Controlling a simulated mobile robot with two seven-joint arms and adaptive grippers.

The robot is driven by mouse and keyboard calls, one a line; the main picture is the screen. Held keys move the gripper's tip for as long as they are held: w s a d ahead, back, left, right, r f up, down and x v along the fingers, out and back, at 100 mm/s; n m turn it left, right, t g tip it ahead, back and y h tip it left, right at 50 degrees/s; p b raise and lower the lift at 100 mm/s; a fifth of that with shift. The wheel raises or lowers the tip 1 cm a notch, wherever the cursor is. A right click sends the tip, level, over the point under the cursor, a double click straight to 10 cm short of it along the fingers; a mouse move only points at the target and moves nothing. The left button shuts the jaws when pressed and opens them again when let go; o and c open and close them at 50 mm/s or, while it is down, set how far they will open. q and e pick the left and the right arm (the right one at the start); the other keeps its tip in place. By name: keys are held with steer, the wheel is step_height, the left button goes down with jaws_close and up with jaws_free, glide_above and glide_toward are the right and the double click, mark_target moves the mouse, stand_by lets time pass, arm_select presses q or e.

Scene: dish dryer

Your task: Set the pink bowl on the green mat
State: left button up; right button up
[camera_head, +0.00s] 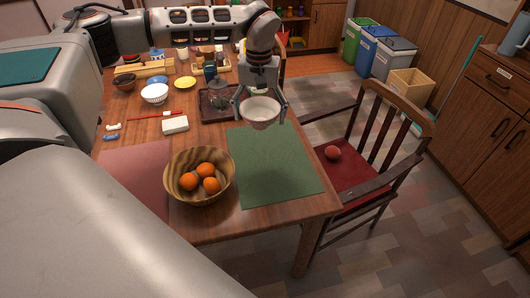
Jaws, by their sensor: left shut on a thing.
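The pink bowl (261,117), pale inside and pinkish outside, is upright in my left gripper (261,103). The gripper comes down from above with its fingers spread around the bowl's sides and shut on it. The green mat (275,175) lies flat and bare on the right part of the table. In the picture the bowl overlaps the mat's far edge and appears held above the table; its exact height is hard to tell. My right gripper is not in view.
A wooden bowl of oranges (183,190) stands left of the mat, partly over a pink mat (135,170).

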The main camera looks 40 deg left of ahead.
arm_select(q)
step_height(320, 180, down, 10)
steer(key=shift+r+b, duration=0.15)
steer(key=shift+b, duration=0.6)
steer(key=shift+w+f, duration=0.1)
steer(key=shift+f, duration=0.4)
step_height(320, 180, down, 4)
steer(key=shift+f+b, duration=0.2)
steer(key=shift+b, duration=0.35)
steer(key=shift+r, duration=0.15)
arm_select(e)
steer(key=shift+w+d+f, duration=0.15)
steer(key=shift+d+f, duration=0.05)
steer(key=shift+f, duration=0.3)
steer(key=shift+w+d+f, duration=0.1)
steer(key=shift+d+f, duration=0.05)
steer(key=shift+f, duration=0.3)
arm_select(q)
steer(key=o, duration=1.2)
steer(key=shift+f, duration=0.2)
steer(key=shift+o, duration=0.5)
